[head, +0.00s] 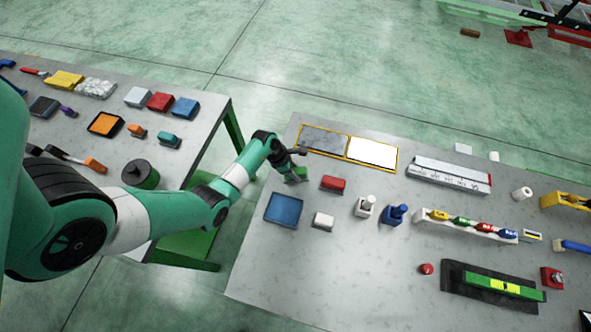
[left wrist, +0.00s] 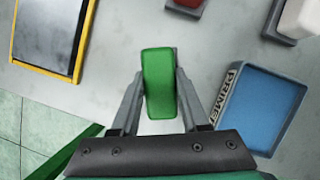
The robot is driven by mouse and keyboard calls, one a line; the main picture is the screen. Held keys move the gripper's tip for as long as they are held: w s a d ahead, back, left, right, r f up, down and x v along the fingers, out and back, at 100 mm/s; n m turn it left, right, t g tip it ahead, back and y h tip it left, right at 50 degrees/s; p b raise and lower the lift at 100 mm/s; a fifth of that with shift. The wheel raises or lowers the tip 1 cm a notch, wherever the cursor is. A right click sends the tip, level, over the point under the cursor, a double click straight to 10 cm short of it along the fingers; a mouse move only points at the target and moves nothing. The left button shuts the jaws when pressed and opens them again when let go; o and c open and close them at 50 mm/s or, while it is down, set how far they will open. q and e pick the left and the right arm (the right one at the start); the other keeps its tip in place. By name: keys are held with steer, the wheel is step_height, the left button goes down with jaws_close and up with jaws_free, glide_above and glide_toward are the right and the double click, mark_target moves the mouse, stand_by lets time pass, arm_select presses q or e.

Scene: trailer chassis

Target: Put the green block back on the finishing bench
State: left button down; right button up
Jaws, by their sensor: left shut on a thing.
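The green block (head: 299,176) is between the fingers of my left gripper (head: 293,176), at the left end of the right-hand grey bench (head: 262,272). In the left wrist view the green block (left wrist: 160,84) stands lengthwise between both fingertips (left wrist: 160,98), and the gripper is shut on it. I cannot tell whether the block touches the bench top. Neither bench has a readable name, so I cannot tell which is the finishing bench. My right gripper is not in view.
Near the block are a blue tray (head: 284,209) marked PRIMER in the wrist view, a red block (head: 333,183), a white block (head: 322,221) and a yellow-framed panel (head: 372,152). The left-hand bench (head: 200,140) holds coloured blocks and tools. A floor gap separates the benches.

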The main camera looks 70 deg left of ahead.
arm_select(q)
steer(key=shift+c, duration=2)
jaws_free()
steer(key=shift+f, duration=0.1)
steer(key=shift+r, duration=0.35)
steer(key=p+v, duration=0.4)
steer(key=v, duration=0.7)
steer(key=shift+s+r, duration=0.2)
steer(key=shift+r, duration=0.1)
